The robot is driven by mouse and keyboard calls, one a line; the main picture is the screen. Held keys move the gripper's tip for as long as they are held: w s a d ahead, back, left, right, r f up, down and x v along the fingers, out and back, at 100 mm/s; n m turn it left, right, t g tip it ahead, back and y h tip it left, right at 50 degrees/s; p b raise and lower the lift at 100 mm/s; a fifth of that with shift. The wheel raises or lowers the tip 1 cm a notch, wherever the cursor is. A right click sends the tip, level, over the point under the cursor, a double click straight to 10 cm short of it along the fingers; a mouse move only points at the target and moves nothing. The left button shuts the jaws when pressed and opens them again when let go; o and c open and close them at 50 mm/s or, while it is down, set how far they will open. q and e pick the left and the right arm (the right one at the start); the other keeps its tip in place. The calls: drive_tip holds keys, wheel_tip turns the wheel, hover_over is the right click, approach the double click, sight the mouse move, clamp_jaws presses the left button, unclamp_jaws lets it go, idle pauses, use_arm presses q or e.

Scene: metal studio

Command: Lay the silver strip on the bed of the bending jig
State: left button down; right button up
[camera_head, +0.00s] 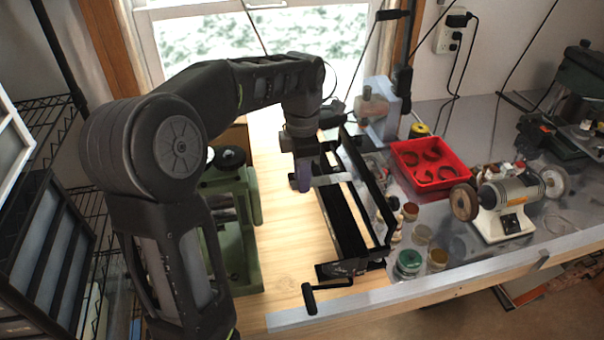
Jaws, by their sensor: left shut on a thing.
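My left gripper (302,181) points down over the left side of the black bending jig (345,235). It is shut on the silver strip (329,180), a short pale strip that sticks out to the right from the fingers, across the upper part of the jig. I cannot tell whether the strip touches the bed or hangs just above it. The jig is a long black frame with a raised bar along its right side and a handle at its front end. The gripper hides the strip's left end. My right gripper is not in view.
A green machine (238,235) stands left of the jig. A red tray (432,165) with dark rings, small jars (409,262) and a bench grinder (503,205) stand to the right. Bare wood (285,255) lies between the green machine and the jig.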

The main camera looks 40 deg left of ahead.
use_arm(q)
drive_tip(key=shift+f+b, duration=0.85)
drive_tip(key=shift+f, duration=0.65)
drive_tip(key=shift+f+b, duration=0.3)
drive_tip(key=shift+f, duration=0.1)
drive_tip(key=c, duration=1.1)
unclamp_jaws()
drive_tip(key=shift+o, duration=0.2)
drive_tip(key=shift+r, duration=0.55)
wheel_tip(320, 180, up, 7)
drive_tip(key=shift+f+p, duration=0.1)
drive_tip(key=shift+p, duration=0.45)
